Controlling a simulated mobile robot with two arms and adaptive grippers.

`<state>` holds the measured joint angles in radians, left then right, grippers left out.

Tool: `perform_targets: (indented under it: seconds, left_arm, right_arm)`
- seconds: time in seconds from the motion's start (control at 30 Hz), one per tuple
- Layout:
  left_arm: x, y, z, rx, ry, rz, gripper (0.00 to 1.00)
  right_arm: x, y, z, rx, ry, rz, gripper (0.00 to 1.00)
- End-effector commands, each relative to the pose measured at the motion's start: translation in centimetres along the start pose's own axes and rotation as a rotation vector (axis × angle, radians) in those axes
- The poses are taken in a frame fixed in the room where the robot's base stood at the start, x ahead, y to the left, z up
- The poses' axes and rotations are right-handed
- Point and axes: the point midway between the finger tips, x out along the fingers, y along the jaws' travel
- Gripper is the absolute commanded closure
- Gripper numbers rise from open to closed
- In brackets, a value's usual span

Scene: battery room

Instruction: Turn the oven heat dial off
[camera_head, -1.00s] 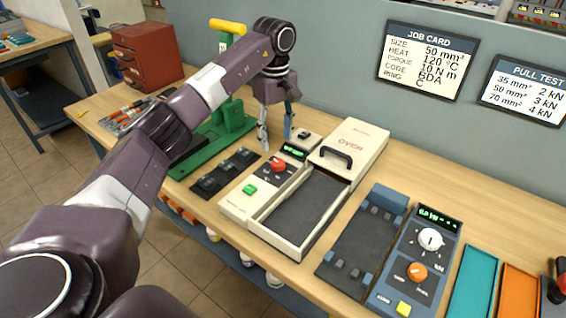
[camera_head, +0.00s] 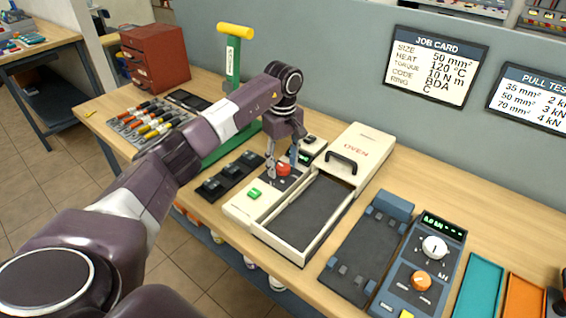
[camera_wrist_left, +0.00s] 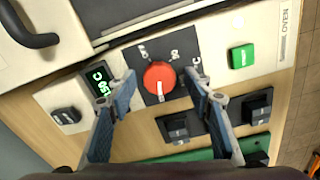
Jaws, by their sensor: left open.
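The oven (camera_head: 372,150) is a cream box with a black handle and an open drawer-like tray (camera_head: 262,236) in front. Its red heat dial (camera_head: 283,169) sits on a dark plate on the control panel, between a green button (camera_head: 254,194) and a lit green display. In the left wrist view the red dial (camera_wrist_left: 159,78) shows a white mark pointing toward the bottom of the picture, away from the printed OFF. My left gripper (camera_head: 282,172) is open over the panel. In the left wrist view its blue-grey fingers (camera_wrist_left: 165,88) stand on either side of the dial, with visible gaps. My right gripper is not in view.
Black rocker switches (camera_head: 228,175) lie left of the panel. A green press with a yellow handle (camera_head: 235,31) stands behind my arm. A blue-grey tester (camera_head: 420,274) with white and orange knobs stands to the right. A red drawer cabinet (camera_head: 155,60) is at the back left.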

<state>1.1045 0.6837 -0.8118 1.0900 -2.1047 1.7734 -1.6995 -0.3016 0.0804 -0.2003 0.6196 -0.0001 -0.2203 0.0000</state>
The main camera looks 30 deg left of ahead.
Motion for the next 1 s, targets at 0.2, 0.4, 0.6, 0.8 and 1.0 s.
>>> perform_targets:
  seconds: [0.2,0.4,0.6,0.8,1.0]
  left_arm:
    - [-0.01,0.0,0.0,0.0,0.0,0.0,0.73]
    - [-0.03,0.01,0.0,0.0,0.0,0.0,0.95]
    - [-0.06,0.01,-0.02,-0.013,0.0,0.001,0.95]
    - [-0.08,0.01,-0.05,-0.079,0.0,0.001,0.95]
    - [-0.14,0.02,-0.06,-0.218,0.0,0.001,0.95]
  right_arm:
    - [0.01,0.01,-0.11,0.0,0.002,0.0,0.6]
    - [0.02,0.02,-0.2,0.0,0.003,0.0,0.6]
    - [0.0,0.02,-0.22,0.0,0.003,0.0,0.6]
    - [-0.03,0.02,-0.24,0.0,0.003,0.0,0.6]
    - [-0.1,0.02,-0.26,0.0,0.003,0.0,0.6]
